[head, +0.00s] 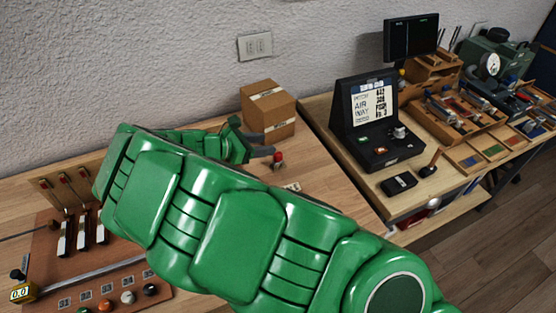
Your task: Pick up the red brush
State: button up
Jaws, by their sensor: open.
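My green arm crosses the middle of the head view and ends in my gripper (266,145), whose two dark fingers are apart and empty. A small upright red-topped item (278,158) stands on the wooden bench just beyond the fingertips, to their right. It looks like the red brush, but it is too small to be sure. It is not between the fingers. My arm hides part of the bench below it.
A cardboard box (268,109) stands on the bench just behind the fingers. A piano action model (85,240) with red-tipped parts is at left. A black display unit (375,120) and a black block (398,183) occupy the right table. Bare bench lies right of the red item.

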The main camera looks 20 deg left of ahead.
aim_at(276, 154)
notch_tip(276, 154, down, 4)
jog(key=shift+f, duration=0.2)
jog(key=shift+x, duration=3.95)
jog(key=shift+s+d+r, duration=0.1)
jog(key=shift+d+r, duration=0.05)
grip_shut()
